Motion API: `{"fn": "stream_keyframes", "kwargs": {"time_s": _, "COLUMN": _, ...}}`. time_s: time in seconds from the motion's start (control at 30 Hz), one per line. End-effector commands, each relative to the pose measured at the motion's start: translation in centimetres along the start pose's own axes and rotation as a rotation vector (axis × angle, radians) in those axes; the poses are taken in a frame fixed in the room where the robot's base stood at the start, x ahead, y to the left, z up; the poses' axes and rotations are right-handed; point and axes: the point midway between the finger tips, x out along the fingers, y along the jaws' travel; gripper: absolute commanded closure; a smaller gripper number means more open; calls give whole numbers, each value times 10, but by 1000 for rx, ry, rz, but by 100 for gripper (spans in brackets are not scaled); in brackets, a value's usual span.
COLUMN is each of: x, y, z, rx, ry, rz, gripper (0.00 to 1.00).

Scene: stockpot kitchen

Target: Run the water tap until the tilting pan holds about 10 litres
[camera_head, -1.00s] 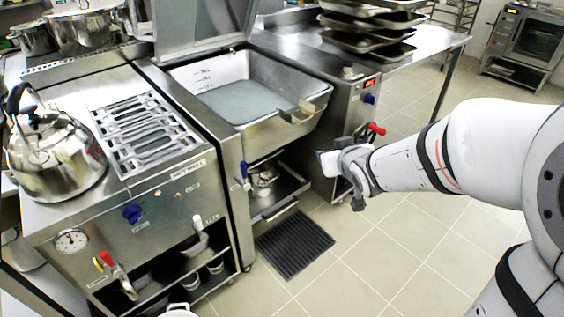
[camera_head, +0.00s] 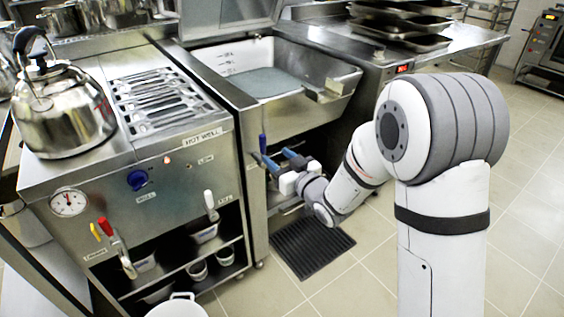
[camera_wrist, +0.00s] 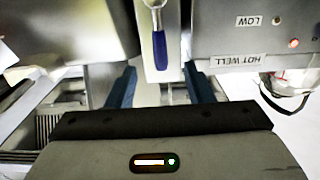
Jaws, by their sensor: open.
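The tilting pan (camera_head: 300,108) is a steel basin with its lid raised. Greyish water (camera_head: 265,83) lies in it below level marks on the inner left wall, too small to read. A blue-handled tap lever (camera_head: 262,145) stands on the narrow panel between the hot well and the pan. The blue lever also shows in the wrist view (camera_wrist: 159,48). My gripper (camera_head: 280,157) is open and empty in front of this panel. In the wrist view its blue fingers stand either side of the lever's line, with no contact visible. No water stream is visible.
The hot well unit (camera_head: 150,185) with a blue knob and a red-handled lever (camera_head: 106,228) stands left. A kettle (camera_head: 62,105) sits on it. A black floor grate (camera_head: 311,247) lies below the pan. Stacked trays (camera_head: 400,25) stand behind. Floor at right is free.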

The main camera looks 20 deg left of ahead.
Motion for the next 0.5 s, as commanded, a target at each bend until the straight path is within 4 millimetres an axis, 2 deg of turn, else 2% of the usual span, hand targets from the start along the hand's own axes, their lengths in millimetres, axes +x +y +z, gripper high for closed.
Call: {"fn": "stream_keyframes", "kwargs": {"time_s": 0.5, "x": 59, "y": 1, "z": 2, "rx": -1, "ry": 0, "rz": 0, "gripper": 53}}
